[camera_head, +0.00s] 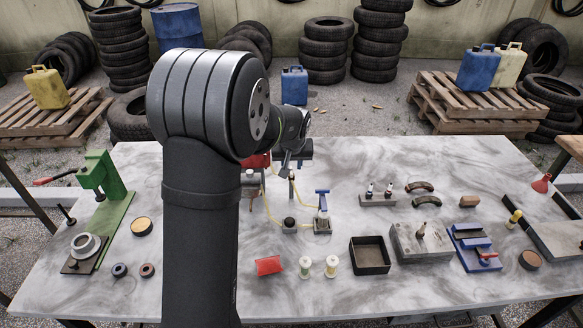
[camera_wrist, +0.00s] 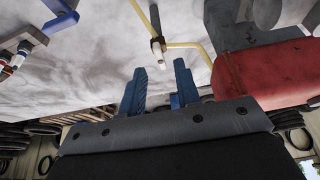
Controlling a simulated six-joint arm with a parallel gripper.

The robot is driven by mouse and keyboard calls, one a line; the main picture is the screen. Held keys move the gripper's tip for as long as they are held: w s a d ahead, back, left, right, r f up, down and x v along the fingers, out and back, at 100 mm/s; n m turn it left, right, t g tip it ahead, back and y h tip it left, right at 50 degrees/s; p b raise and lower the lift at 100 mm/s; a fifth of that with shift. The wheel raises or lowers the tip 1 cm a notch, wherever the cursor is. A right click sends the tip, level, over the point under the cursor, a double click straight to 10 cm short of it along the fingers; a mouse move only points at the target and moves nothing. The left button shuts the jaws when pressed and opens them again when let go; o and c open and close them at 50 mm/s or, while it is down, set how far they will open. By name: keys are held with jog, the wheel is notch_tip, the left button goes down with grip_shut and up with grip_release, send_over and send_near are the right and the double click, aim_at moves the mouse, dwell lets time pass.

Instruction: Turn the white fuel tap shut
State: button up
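In the wrist view a small white fitting with a dark tip, which looks like the white fuel tap (camera_wrist: 158,45), sits on a yellow line (camera_wrist: 185,44). My gripper (camera_wrist: 161,72) has two blue fingers set apart, with nothing seen between them. The tap lies just beyond the fingertips, roughly in line with the gap; I see no contact. In the head view my gripper (camera_head: 287,164) is small and partly hidden by my own arm, above the yellow tubing. A small whitish upright piece (camera_head: 291,176) shows just below it; I cannot tell its handle angle.
A red tank (camera_wrist: 275,72) is close to the right finger in the wrist view. A blue clamp-like part (camera_head: 322,198) stands right of the tubing. A red pouch (camera_head: 268,265), white spools (camera_head: 331,265) and a dark tray (camera_head: 369,268) lie nearer on the marble bench (camera_head: 440,165).

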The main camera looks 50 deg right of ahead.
jog(key=shift+x, duration=1.4)
jog(key=shift+c, duration=0.2)
grip_shut()
jog(key=shift+w+a+m+g+h, duration=0.15)
jog(key=shift+m+g, duration=0.25)
jog(key=shift+m, duration=0.75)
jog(key=shift+m+g+h, duration=0.25)
jog(key=shift+m+g, duration=0.15)
jog(key=shift+m, duration=0.75)
